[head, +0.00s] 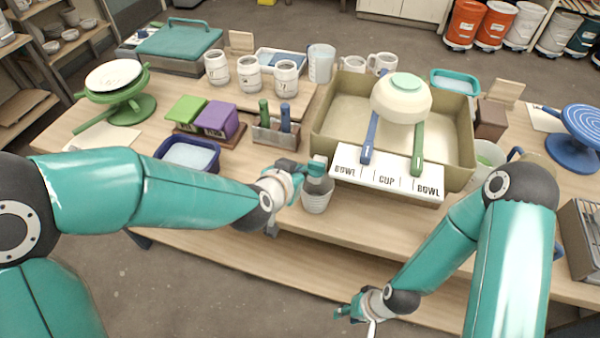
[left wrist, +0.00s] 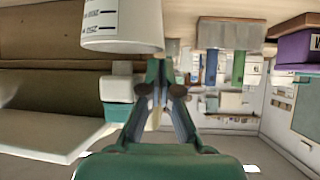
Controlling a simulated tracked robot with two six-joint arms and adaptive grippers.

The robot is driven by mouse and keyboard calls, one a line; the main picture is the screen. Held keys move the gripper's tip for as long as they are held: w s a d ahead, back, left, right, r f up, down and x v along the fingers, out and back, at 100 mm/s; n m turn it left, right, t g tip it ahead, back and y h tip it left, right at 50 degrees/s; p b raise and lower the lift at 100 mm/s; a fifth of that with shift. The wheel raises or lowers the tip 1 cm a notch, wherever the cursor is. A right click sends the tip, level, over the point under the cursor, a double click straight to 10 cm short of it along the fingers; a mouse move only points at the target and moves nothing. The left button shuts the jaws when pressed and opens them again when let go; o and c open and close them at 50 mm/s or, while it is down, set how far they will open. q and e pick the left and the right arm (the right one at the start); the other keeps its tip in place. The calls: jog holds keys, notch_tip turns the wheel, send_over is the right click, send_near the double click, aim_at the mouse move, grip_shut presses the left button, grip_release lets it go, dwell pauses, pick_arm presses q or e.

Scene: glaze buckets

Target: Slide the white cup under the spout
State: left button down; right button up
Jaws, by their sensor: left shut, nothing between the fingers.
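The white cup (head: 317,200) stands on the table's front part, below the left corner of the tan basin. In the left wrist view, which is upside down, the cup (left wrist: 122,28) shows dark scale marks. My left gripper (head: 306,171) is beside the cup at about rim height. Its fingers (left wrist: 158,75) are shut and empty, apart from the cup. A small teal and white block (left wrist: 116,88) sits close by the basin wall. It also shows above the cup in the head view (head: 318,163); I cannot tell if it is the spout. My right gripper (head: 345,310) hangs low in front.
The basin (head: 330,110) carries a BOWL CUP BOWL board (head: 388,180) and an upturned bowl (head: 401,102). Left of the cup are a tool holder (head: 275,133), a blue tub (head: 188,155) and a purple block (head: 217,120). Several mugs stand behind.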

pick_arm(q)
jog(key=shift+s+a+f+b, duration=0.1)
jog(key=shift+s+f+b, duration=0.1)
jog(key=shift+f, duration=0.2)
jog(key=shift+s+f+b, duration=0.1)
jog(key=shift+f+b, duration=0.05)
jog(key=shift+f, duration=0.25)
